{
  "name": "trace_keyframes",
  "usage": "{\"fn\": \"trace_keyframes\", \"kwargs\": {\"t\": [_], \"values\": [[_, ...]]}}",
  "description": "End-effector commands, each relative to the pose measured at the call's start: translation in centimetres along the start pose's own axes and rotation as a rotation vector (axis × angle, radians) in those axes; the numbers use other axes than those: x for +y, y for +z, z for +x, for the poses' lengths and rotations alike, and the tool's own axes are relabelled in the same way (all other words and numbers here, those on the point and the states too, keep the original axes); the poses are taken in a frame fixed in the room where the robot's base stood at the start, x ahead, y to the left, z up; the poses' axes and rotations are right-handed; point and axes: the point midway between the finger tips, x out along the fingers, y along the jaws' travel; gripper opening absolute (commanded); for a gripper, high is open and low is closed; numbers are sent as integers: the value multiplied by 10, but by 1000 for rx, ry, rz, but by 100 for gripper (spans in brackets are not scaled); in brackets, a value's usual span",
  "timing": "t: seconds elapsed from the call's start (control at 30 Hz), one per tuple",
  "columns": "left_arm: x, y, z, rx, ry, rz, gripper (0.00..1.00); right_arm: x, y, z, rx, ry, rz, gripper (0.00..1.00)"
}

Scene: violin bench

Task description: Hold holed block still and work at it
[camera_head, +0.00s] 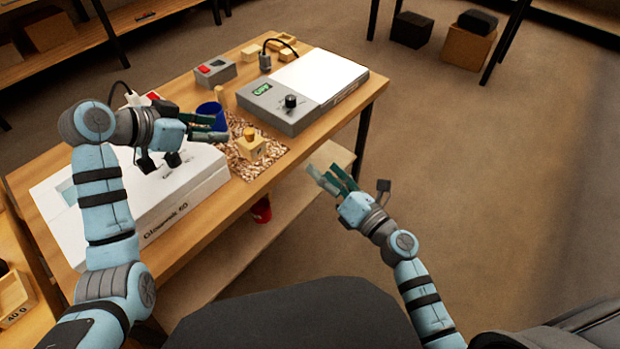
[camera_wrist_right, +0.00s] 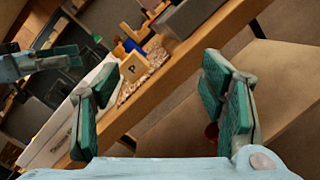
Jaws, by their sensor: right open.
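The holed block (camera_head: 252,149) is a small pale wooden block on a patch of wood chips (camera_head: 270,152) near the bench's front edge. A rounded wooden piece (camera_head: 249,133) stands at its top; whether it sits in a hole is too small to tell. In the right wrist view the block (camera_wrist_right: 134,67) shows a dark letter P. My left gripper (camera_head: 218,128) is open and empty, above and left of the block, apart from it. My right gripper (camera_head: 328,179) is open and empty, off the bench's front edge, right of the block. Its fingers (camera_wrist_right: 148,86) frame the right wrist view.
A blue cup (camera_head: 208,112) stands behind the block, beside my left gripper. A white box (camera_head: 160,205) lies to the left, and a grey device with a dial (camera_head: 290,112) stands behind right. A red object (camera_head: 262,211) is below the bench edge. Free room lies right of the bench.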

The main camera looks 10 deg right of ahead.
Motion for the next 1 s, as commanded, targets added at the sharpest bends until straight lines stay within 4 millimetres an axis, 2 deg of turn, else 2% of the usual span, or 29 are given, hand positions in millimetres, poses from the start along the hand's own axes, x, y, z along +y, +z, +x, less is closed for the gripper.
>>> {"fn": "trace_keyframes", "kwargs": {"t": [0.03, 0.1, 0.2, 0.37, 0.7, 0.8, 1.0], "values": [[0, 0, 0, 0, 0, 0, 33, 24, 3, 2, 30, 63, -221, 65], [0, 0, 0, 0, 0, 0, 33, 46, -5, 1, 85, 131, -539, 65], [0, 0, 0, 0, 0, 0, 33, 47, -18, 0, 132, 168, -720, 65], [0, 0, 0, 0, 0, 0, 33, 49, -22, 17, 129, 174, -753, 65], [0, 0, 0, 0, 0, 0, 33, 59, -37, 104, 129, 172, -745, 65], [0, 0, 0, 0, 0, 0, 33, 61, -41, 124, 130, 172, -747, 65], [0, 0, 0, 0, 0, 0, 33, 62, -45, 140, 131, 171, -747, 65]]}}
